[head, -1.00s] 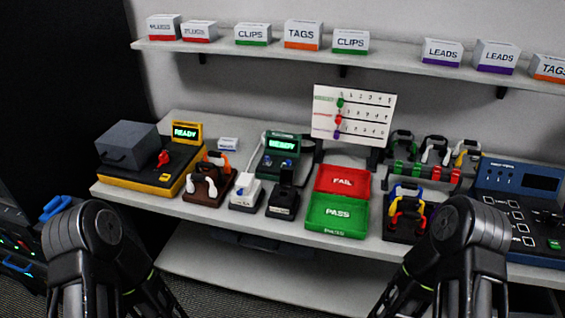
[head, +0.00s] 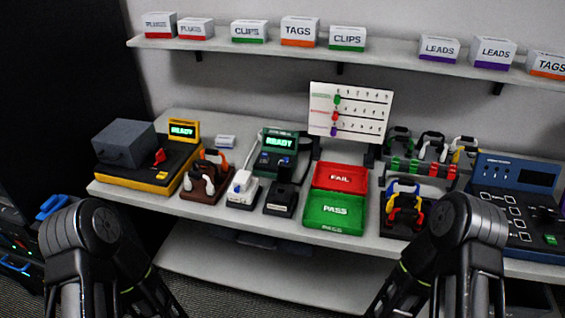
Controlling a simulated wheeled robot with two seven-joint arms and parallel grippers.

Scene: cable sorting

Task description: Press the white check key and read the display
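A green tester (head: 276,150) stands at the back middle of the bench, its lit display (head: 279,142) reading READY. A yellow and black tester (head: 150,178) stands at the left, and its display (head: 182,130) also reads READY. A blue console (head: 515,205) at the right has a dark display (head: 537,178) and several white-outlined squares on its panel. I cannot make out which key is the white check key. Both my arms come in at the bottom, in front of the bench. Neither gripper's fingers show.
Red FAIL (head: 340,178) and green PASS (head: 336,210) trays lie mid-bench. A white slider board (head: 350,113) stands behind them. Cable holders stand at the left (head: 205,183) and right (head: 403,212). Labelled boxes line the shelf (head: 385,50) above. Free bench is scarce.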

